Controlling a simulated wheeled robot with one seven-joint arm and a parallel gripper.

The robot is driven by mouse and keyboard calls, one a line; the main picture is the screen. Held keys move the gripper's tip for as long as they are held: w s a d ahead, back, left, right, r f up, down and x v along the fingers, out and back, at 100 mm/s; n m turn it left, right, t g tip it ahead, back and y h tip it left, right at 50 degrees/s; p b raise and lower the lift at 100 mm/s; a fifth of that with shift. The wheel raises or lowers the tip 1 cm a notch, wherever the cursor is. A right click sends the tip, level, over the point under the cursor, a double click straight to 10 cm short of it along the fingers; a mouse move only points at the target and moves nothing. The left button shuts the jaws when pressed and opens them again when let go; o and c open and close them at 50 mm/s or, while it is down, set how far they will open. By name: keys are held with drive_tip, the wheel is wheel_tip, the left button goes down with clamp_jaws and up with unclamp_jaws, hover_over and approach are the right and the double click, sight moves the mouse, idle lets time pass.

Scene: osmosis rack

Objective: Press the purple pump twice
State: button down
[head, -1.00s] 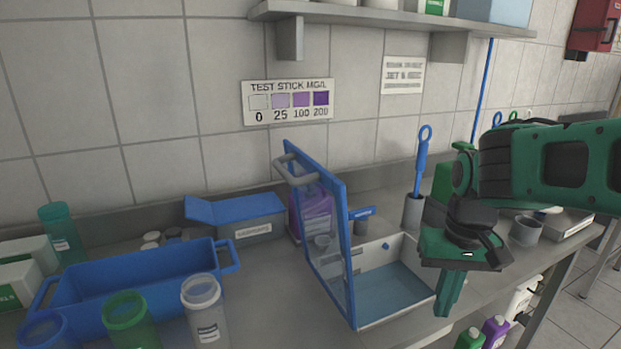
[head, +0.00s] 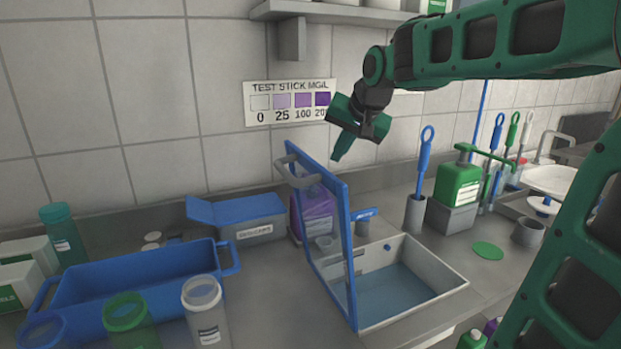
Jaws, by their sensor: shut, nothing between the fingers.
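The purple pump bottle (head: 318,207) stands on the counter behind the open, tilted clear lid (head: 330,250) of the white basin. The blue-framed lid hides part of the bottle, and its pump head is hard to make out behind the frame and grey handle. My gripper (head: 340,156) is shut and empty. It points downward in the air, above and a little right of the purple bottle in the picture, in front of the tiled wall. It appears apart from both the lid and the bottle.
The white basin (head: 440,283) holds bluish liquid. A green pump bottle (head: 458,182) stands on a grey block at right, beside a blue brush (head: 424,160) in a holder. A blue tray (head: 135,290) and several jars fill the left. A shelf (head: 350,14) overhangs above.

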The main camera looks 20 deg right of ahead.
drive_tip(key=w+a+r+t+y, duration=0.1)
drive_tip(key=w+a+r, duration=0.2)
drive_tip(key=w+r, duration=0.2)
drive_tip(key=shift+w+a+t, duration=0.3)
drive_tip(key=shift+w+a, duration=0.05)
drive_tip(key=shift+w, duration=0.2)
drive_tip(key=shift+f, duration=0.15)
drive_tip(key=shift+f, duration=4.35)
drive_tip(key=shift+f, duration=0.15)
drive_tip(key=shift+f, duration=0.15)
drive_tip(key=shift+s+f, duration=0.1)
drive_tip(key=shift+f, duration=0.95)
drive_tip(key=shift+r, duration=1.4)
